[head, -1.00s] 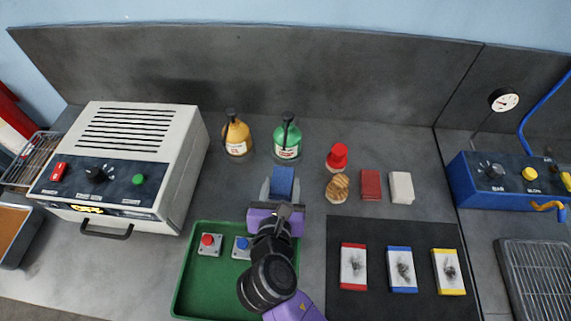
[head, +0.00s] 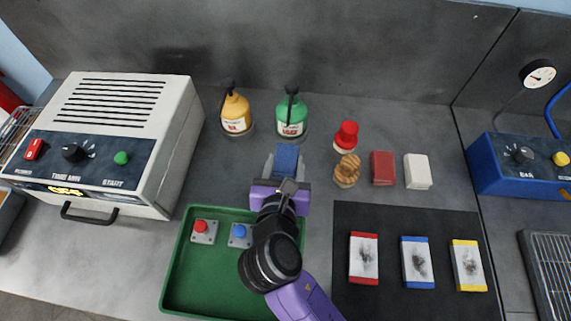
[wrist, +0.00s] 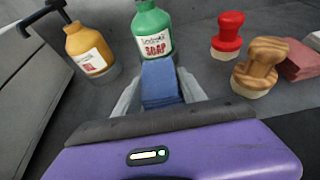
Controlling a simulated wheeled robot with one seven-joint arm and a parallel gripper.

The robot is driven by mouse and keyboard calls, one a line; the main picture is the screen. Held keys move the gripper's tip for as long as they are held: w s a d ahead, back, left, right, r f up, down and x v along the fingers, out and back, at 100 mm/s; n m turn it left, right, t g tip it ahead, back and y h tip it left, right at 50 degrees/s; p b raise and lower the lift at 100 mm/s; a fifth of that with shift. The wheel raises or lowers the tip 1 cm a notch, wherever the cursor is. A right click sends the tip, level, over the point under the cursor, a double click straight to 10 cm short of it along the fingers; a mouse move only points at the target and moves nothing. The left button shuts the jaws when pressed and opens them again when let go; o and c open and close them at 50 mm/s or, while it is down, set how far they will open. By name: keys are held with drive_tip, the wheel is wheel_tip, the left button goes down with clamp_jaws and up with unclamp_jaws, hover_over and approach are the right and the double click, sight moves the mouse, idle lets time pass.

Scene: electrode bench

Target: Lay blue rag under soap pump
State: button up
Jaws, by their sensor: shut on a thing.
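The soap pump is a green bottle (head: 292,116) with a dark pump top, upright at the back of the bench; its label reads SOAP in the wrist view (wrist: 153,34). The blue rag (head: 287,157) is a small folded block, also seen in the wrist view (wrist: 160,84). My gripper (head: 286,163) is shut on the blue rag, with a pale finger on each side. The rag is just in front of the green bottle. I cannot tell whether the rag touches the bench or the bottle's base.
A yellow pump bottle (head: 236,112) stands left of the green one. To the right are a red-topped stamp (head: 346,135), a wooden-handled stamp (head: 346,171), a red block (head: 382,168) and a white block (head: 417,172). A green tray (head: 180,275) lies under my arm.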

drive_tip(key=shift+f, duration=0.6)
drive_tip(key=o, duration=1.3)
drive_tip(key=shift+r, duration=0.25)
drive_tip(key=v, duration=1.2)
drive_tip(key=shift+r, duration=0.4)
